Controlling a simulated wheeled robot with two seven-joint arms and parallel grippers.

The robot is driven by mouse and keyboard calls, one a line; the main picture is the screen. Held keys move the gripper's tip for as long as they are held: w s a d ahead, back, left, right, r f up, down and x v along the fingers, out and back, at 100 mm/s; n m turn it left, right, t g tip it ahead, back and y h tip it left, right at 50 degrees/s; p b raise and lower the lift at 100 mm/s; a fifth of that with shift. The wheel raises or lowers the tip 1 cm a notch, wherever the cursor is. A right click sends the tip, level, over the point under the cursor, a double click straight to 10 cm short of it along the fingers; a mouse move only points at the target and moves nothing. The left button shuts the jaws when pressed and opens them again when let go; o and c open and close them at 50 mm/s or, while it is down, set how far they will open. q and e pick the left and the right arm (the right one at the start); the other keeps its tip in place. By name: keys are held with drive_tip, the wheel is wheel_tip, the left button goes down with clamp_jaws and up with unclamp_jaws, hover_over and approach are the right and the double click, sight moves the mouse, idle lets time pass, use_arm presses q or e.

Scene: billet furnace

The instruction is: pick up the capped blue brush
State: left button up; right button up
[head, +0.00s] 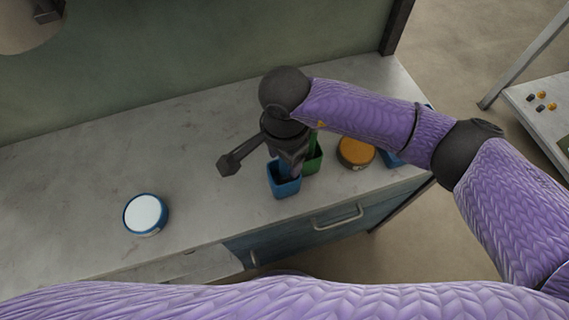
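My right gripper (288,164) is dark and points down over a small square blue cup (284,187) on the grey worktop. Its fingertips are at the cup's mouth, and I cannot tell whether they are open or shut. A bit of blue shows between or beside the fingers; it may be the brush, but the gripper hides most of it and no cap can be made out. A green cup (313,160) stands directly behind and right of the blue cup, partly hidden by the gripper.
A round blue tin with a white top (146,214) stands on the worktop (85,185) at left. A round tin with an orange top (355,151) stands right of the cups, beside a blue item (391,159) partly behind my arm. The left worktop is mostly clear.

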clamp_jaws()
use_arm(q)
drive_tip(key=shift+w, duration=0.3)
use_arm(e)
drive_tip(key=shift+r, duration=0.35)
wheel_tip(320, 180, up, 9)
drive_tip(key=p, duration=0.2)
drive_tip(key=shift+p, duration=0.3)
drive_tip(key=shift+r, duration=0.2)
use_arm(q)
drive_tip(key=shift+w+d+r+t, duration=0.15)
drive_tip(key=shift+w+d+r, duration=0.25)
drive_tip(key=shift+r, duration=0.2)
drive_tip(key=shift+w+d+r+t, duration=0.15)
drive_tip(key=shift+w+d+r, duration=0.1)
drive_tip(key=shift+d+r, duration=0.3)
